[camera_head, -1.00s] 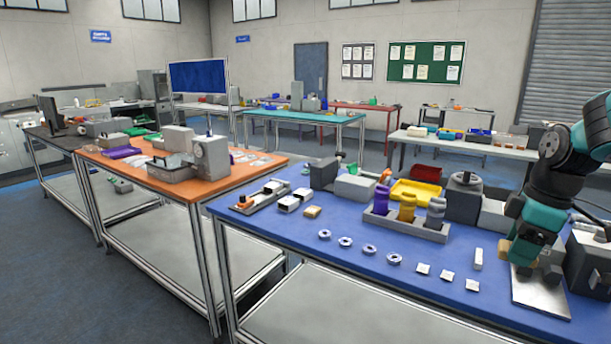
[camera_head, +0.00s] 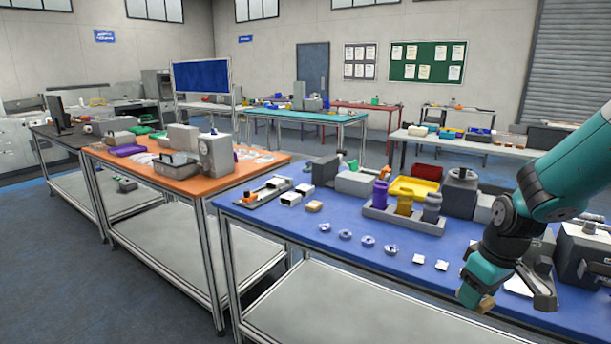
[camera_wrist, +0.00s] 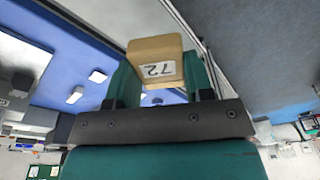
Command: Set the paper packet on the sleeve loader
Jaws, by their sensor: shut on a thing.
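My gripper (camera_head: 476,298) is shut on a tan, block-shaped packet (camera_head: 486,303), which I take to be the paper packet. It hangs at the table's front right edge. In the wrist view, the packet (camera_wrist: 155,62) sits between the teal fingers of my gripper (camera_wrist: 160,80), with a white label reading 72 on one face. I cannot tell for certain which fixture is the sleeve loader; a long grey fixture (camera_head: 264,192) with an orange part lies at the blue table's left end.
The blue table (camera_head: 330,262) also holds white sleeve-like boxes (camera_head: 290,199), a tan block (camera_head: 314,206), a rack (camera_head: 405,221) with purple, yellow and grey items, small discs (camera_head: 367,241) and white squares (camera_head: 418,258). A grey machine (camera_head: 585,255) stands at the right.

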